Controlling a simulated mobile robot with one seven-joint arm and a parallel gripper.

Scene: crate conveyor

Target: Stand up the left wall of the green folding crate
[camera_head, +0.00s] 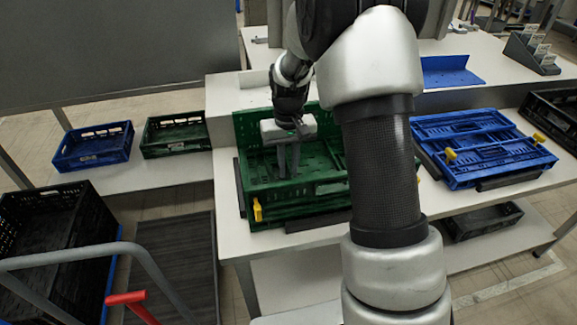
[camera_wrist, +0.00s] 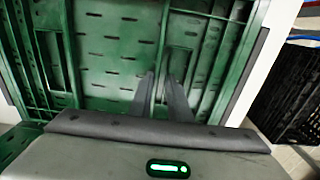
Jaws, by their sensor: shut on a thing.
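The green folding crate (camera_head: 275,212) sits on the white table, partly hidden behind my arm. Its back wall (camera_head: 247,128) stands upright. Slotted green panels lie low inside the crate, and I cannot clearly make out the left wall among them. My gripper (camera_head: 288,172) points down inside the crate, over its left part. In the wrist view my gripper (camera_wrist: 163,76) has its fingers close together, shut on part of a slotted green panel (camera_wrist: 112,45). The exact contact is too small to see.
Yellow latches (camera_head: 257,210) are at the crate's front. A folded blue crate (camera_head: 490,165) lies to the right. A blue crate (camera_head: 92,160) and a dark green crate (camera_head: 175,148) stand at the left. A black crate (camera_wrist: 290,110) shows in the wrist view.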

